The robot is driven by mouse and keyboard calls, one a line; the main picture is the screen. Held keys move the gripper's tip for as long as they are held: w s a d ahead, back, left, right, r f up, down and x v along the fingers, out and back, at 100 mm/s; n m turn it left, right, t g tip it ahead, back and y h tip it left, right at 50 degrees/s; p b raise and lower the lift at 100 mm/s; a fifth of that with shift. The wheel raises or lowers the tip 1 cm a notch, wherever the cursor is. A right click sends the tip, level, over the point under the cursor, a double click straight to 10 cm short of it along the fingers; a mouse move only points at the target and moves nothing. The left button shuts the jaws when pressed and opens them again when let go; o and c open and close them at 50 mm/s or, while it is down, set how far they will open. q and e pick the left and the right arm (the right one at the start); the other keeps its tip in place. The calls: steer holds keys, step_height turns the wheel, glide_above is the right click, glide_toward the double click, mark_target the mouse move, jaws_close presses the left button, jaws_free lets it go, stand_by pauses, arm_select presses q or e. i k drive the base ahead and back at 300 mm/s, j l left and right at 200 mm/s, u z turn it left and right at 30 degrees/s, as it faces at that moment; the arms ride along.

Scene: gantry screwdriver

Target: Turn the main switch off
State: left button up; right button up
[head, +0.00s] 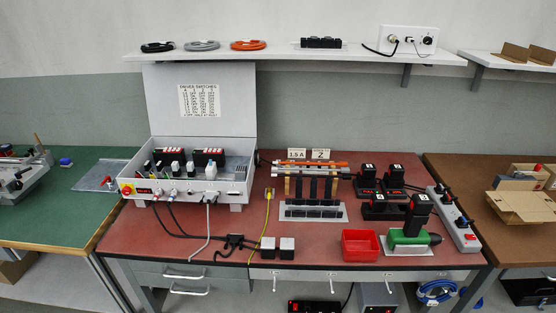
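The likely main switch (127,190) is a red knob on a yellow plate. It sits at the left end of the front panel of the open grey control box (230,187). Its exact setting is too small to read. A small dark display with red marks (143,190) sits just right of the knob. The box stands on the left part of the red-topped bench with its lid raised. Neither of my grippers is in view.
Cables run from the box's front over the bench (330,256). A tool rack (312,212), black battery packs (390,175), red bin (360,245), green screwdriver (408,238) and power strip (454,220) stand right. A shelf (290,55) hangs above.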

mark_target(126, 190)
steer(key=i+j+u, duration=0.45)
steer(key=i+u, duration=0.45)
steer(key=i+j, duration=0.05)
steer(key=i, duration=0.05)
